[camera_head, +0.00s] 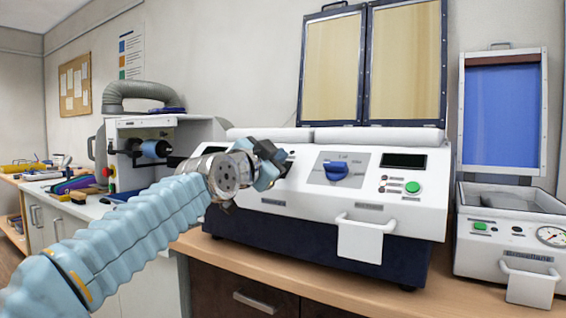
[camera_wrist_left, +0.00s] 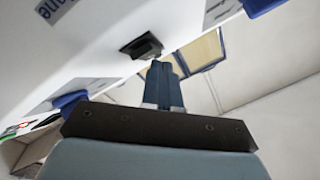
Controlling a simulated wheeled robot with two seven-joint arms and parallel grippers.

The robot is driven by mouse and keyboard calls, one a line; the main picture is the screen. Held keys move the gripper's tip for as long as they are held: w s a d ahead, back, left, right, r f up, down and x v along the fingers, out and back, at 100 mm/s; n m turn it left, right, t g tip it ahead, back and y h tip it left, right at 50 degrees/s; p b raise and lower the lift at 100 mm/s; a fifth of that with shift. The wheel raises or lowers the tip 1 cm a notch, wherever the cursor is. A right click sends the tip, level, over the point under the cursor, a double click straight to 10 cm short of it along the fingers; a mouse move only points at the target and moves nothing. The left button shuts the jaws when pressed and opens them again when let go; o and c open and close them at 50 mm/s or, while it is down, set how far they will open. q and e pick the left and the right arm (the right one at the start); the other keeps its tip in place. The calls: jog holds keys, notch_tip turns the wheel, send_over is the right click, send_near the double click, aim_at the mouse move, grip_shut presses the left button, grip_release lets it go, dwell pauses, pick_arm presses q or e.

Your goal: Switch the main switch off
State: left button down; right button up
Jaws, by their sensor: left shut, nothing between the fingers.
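The white forming machine (camera_head: 400,215) stands on the bench with a blue rotary knob (camera_head: 336,170) on its sloped front. My left gripper (camera_head: 284,158) is in front of that panel, left of this knob, and hides part of it. In the left wrist view, the closed dark blue fingers (camera_wrist_left: 158,66) are together and empty. Their tips are close to a small black switch (camera_wrist_left: 142,47) set in the white panel. I cannot tell whether they touch it, nor the switch's position. My right gripper is in neither view.
Blue knobs lie to either side of the switch in the wrist view (camera_wrist_left: 68,101). A green button (camera_head: 412,187) and a white front handle (camera_head: 366,223) are to the right. A smaller white machine (camera_head: 500,245) stands beside it.

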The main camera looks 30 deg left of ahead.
pick_arm(q)
jog(key=shift+s+r, duration=0.55)
jog(key=shift+s, duration=0.05)
jog(key=shift+s+a+r, duration=0.2)
jog(key=shift+s+r, duration=1.45)
jog(key=shift+s, duration=0.2)
